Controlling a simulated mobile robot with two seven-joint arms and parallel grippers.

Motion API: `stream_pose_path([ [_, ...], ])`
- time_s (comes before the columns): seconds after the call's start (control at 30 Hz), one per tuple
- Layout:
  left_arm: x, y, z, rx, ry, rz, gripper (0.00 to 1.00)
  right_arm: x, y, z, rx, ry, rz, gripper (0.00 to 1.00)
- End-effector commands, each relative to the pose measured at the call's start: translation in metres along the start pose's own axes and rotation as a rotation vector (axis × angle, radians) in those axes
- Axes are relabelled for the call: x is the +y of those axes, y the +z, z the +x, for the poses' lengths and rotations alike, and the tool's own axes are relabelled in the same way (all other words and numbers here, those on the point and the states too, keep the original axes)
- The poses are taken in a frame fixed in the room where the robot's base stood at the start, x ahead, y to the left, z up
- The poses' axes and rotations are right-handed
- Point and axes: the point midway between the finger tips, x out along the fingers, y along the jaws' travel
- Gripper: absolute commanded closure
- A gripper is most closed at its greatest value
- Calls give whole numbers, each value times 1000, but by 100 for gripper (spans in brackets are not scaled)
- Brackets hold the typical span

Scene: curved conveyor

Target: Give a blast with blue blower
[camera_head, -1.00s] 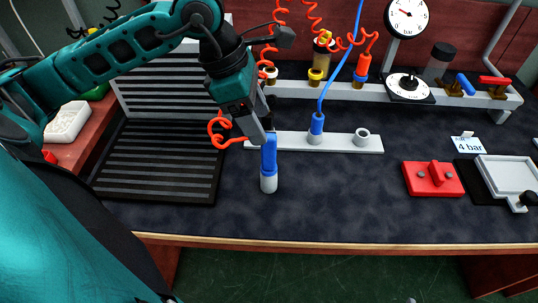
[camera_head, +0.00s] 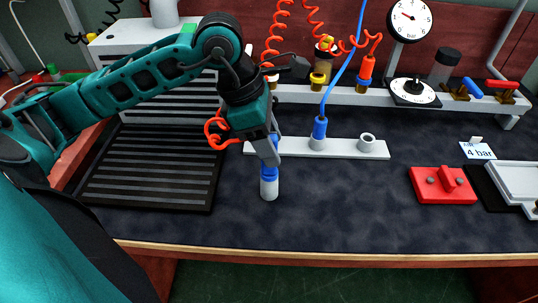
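A blue tool (camera_head: 319,128) on a blue hose stands upright in the middle socket of the pale holder bar. A separate upright cylinder (camera_head: 269,190), blue above and white below, stands on the dark bench in front of the bar's left end. I cannot tell from their shape alone which is the blower. My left gripper (camera_head: 269,160) points down at the cylinder's blue top, its grey fingers overlapping the upper part. Whether the fingers close on it is hidden. My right gripper is not in view.
The holder bar (camera_head: 345,148) has an empty socket at right. A black slatted grille (camera_head: 150,170) lies left, with a red coiled hose beside my gripper. A red block (camera_head: 442,185), a 4 bar card (camera_head: 477,150) and a gauge (camera_head: 408,18) are right. The front middle is clear.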

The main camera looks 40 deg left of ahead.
Motion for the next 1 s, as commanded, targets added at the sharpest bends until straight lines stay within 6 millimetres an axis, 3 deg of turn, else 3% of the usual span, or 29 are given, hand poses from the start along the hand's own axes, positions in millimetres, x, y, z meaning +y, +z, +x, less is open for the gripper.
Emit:
stream_pose_path([
  [0.27, 0, 0, 0, 0, 0, 0, 74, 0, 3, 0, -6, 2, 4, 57],
  [1.0, 0, 13, -35, -1, 1, 0, 75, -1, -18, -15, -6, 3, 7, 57],
])
